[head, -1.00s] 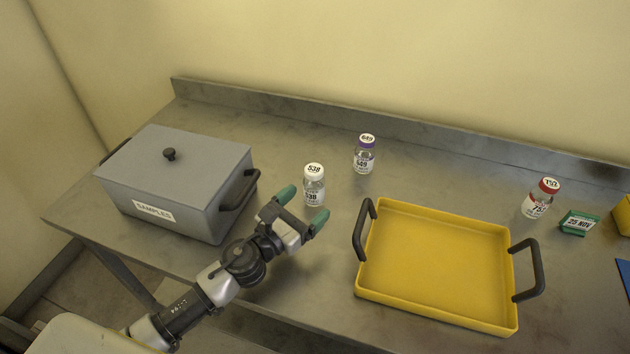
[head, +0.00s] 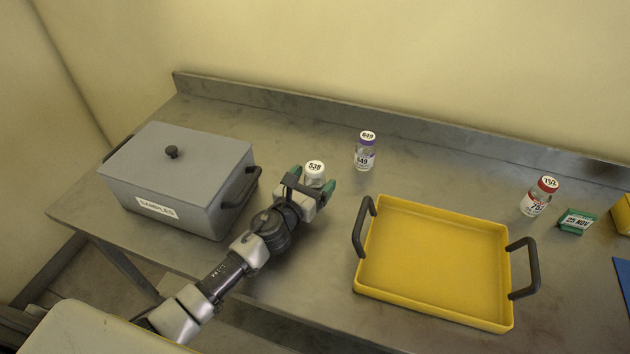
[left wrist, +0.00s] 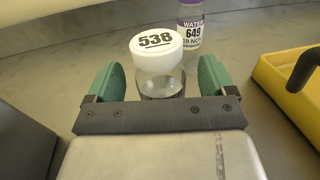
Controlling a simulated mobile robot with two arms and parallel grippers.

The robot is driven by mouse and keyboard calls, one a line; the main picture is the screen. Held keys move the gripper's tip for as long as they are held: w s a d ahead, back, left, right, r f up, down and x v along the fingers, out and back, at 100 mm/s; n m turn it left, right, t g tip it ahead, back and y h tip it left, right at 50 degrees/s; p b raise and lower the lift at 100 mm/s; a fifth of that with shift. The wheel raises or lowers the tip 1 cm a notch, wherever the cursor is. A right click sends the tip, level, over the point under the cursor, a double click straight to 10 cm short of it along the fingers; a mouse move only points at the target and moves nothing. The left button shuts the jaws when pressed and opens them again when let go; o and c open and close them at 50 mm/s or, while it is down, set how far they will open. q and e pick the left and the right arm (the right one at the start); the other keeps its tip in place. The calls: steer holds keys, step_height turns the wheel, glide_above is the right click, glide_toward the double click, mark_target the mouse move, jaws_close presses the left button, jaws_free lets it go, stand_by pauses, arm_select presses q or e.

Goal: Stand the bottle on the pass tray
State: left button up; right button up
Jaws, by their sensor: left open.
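A clear bottle with a white cap marked 538 (head: 315,170) stands upright on the bench. My left gripper (head: 313,186) is open, with its green fingers on either side of this bottle. In the left wrist view the white-capped bottle (left wrist: 158,50) stands between the open fingers (left wrist: 157,85), with gaps showing at both sides. Its lower part is hidden by the gripper. A purple-capped bottle marked 649 (head: 365,152) stands behind it and also shows in the left wrist view (left wrist: 190,26). A red-capped bottle (head: 540,196) stands farther right. The yellow tray (head: 435,262) is empty. My right gripper is not in view.
A grey lidded box labelled SAMPLES (head: 180,180) stands to the left, its black handle (head: 241,188) near my left arm. The tray has raised black handles (head: 363,228). A small green block marked 25 NOV (head: 577,221) lies at the right. A raised ledge (head: 400,140) runs along the back.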

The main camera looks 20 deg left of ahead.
arm_select(q)
steer(key=shift+w+d, duration=0.15)
steer(key=shift+w, duration=0.3)
steer(key=shift+r, duration=0.1)
steer(key=c, duration=1.1)
